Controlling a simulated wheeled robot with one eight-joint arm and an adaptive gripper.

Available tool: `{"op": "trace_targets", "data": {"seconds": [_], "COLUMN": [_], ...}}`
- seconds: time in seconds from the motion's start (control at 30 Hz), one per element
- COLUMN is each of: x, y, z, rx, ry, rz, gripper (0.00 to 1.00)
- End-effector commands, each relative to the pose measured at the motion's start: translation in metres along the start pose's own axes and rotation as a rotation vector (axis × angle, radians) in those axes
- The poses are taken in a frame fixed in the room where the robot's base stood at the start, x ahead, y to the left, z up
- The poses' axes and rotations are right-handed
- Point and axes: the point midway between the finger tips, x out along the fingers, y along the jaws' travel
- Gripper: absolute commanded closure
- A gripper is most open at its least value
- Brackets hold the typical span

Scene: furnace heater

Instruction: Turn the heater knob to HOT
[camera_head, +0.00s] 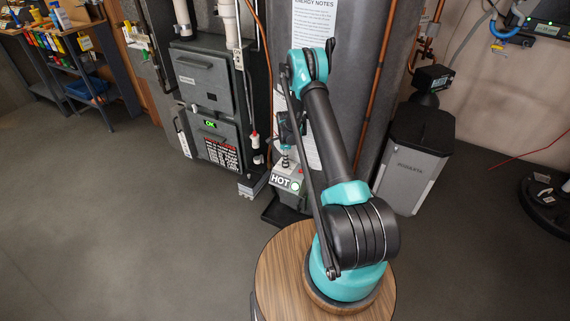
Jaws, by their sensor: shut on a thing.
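The heater is a tall grey cylinder (362,75) behind my arm. A grey control box (286,199) sits low on its front. It bears a lit sign reading HOT (280,182) with a green round light (296,186) beside it. My gripper (286,161) points down just above this box, in front of the heater. It is shut on the knob at the top of the box. The knob itself is mostly hidden by the fingers, and its angle cannot be told. My arm covers part of the heater.
A dark grey furnace cabinet (208,75) with a green display stands to the left. A grey bin-like unit (414,160) stands to the right. Copper pipes (385,50) run beside the heater. Shelves with bottles (75,50) are far left. The floor at left is clear.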

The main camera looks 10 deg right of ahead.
Motion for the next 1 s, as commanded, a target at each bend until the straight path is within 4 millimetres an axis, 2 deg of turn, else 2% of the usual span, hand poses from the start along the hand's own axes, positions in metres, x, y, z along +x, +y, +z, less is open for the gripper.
{"op": "trace_targets", "data": {"seconds": [0.33, 0.7, 1.0], "x": [-0.0002, -0.0002, -0.0002], "y": [-0.0002, -0.0002, -0.0002], "z": [-0.0001, -0.0002, -0.0002], "rx": [0.026, 0.380, 0.414], "ry": [0.000, 0.000, 0.000], "rz": [0.000, -0.001, -0.001], "gripper": [1.00, 1.00, 1.00]}}
